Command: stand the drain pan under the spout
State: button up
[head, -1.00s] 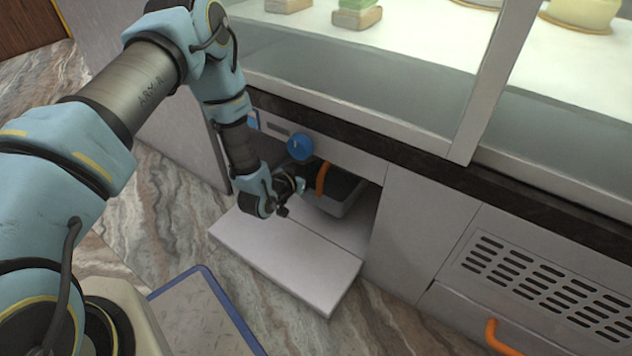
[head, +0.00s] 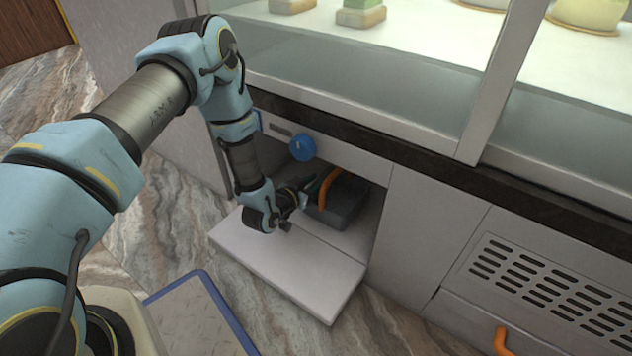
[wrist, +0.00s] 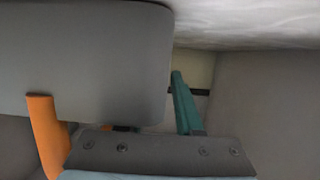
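The drain pan, a grey box shape with an orange handle, shows in the head view (head: 345,208) inside the open low compartment. In the wrist view the pan (wrist: 85,60) fills the upper left, with its orange handle (wrist: 45,135) at lower left. My gripper (head: 307,192) reaches into the compartment at the pan's left side, close to the handle. In the wrist view one teal finger shows just right of the pan's edge; the other is mostly hidden behind the pan. I cannot tell whether the fingers grip it. I cannot make out the spout.
A round blue knob (head: 302,147) sits on the panel above the opening. A pale flap (head: 285,262) lies lowered in front of it. The cabinet front with a vent grille (head: 530,285) and orange handle (head: 503,342) is to the right. A blue-edged plate (head: 205,315) lies nearer.

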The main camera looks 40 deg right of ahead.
jog(key=shift+a+r+p, duration=0.25)
jog(key=shift+r+p, duration=0.05)
jog(key=p+v, duration=0.4)
jog(key=v, duration=0.6)
jog(key=shift+a+r+p, duration=0.15)
jog(key=shift+p, duration=0.25)
jog(key=shift+s+a+r, duration=0.1)
jog(key=shift+s+a, duration=0.1)
jog(key=shift+a, duration=0.3)
